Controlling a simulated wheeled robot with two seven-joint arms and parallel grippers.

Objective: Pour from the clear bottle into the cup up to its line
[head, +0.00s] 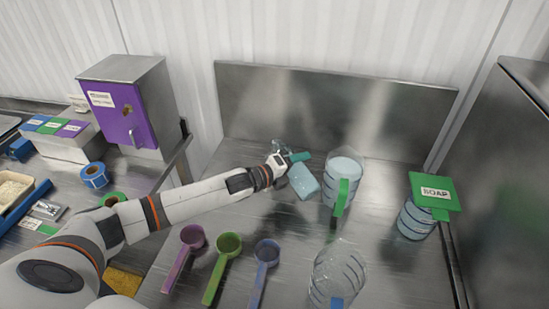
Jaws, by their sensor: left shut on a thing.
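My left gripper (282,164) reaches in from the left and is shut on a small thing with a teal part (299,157). A pale blue, tilted body (304,182) hangs just below and right of the fingers. It seems to belong to the held thing, but I cannot tell if this is the clear bottle. A clear container with a green handle (342,196) and pale contents stands right of the gripper, apart from it. A clear, ringed cup (337,270) with a blue tab stands at the front and looks empty. My right gripper is out of view.
Purple (181,266), green (217,281) and blue (260,277) scoops lie in front of my left arm. A ringed container (416,221) under a green SOAP lid (433,190) stands right. A steel backsplash (330,100) closes the back; a purple-fronted box (122,116) stands left.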

